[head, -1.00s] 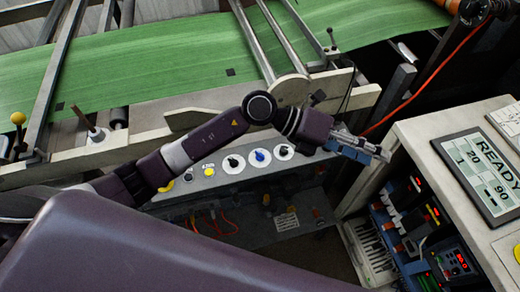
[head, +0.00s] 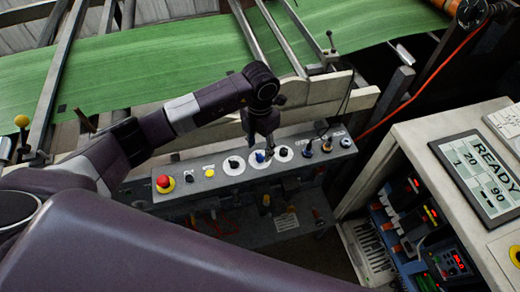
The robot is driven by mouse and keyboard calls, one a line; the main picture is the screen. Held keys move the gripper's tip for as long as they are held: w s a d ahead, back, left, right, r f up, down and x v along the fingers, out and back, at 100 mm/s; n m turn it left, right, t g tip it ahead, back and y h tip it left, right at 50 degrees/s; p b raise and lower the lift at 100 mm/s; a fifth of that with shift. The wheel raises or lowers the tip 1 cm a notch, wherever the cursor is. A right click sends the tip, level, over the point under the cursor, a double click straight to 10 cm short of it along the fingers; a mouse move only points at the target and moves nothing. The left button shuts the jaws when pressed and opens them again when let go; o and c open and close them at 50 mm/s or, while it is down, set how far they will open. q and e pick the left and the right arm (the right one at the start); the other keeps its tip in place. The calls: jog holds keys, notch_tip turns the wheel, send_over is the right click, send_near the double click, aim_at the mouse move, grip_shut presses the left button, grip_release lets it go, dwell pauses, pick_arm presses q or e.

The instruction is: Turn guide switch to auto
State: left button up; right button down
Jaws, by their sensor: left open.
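A grey control panel (head: 220,182) carries a row of switches below the green web. Three knobs sit on white round dials: a black one on the left dial (head: 233,166), a blue knob (head: 260,156) on the middle dial, and a dark one on the right dial (head: 284,153). The lettering is too small to tell which is the guide switch or where it points. My left gripper (head: 268,149) is open and points down at the middle dial, close beside the blue knob and partly hiding its dial. Whether it touches the knob cannot be told. My right gripper is out of view.
A red mushroom button (head: 164,182) and a yellow button (head: 209,172) sit left on the panel; several small switches sit right. A green web (head: 180,70) runs over rails behind. A pale cabinet with a READY screen (head: 482,175) stands at the right.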

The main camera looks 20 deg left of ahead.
aim_at(260, 157)
pick_arm(q)
jog(key=shift+f, duration=1.45)
jog(key=c, duration=1.2)
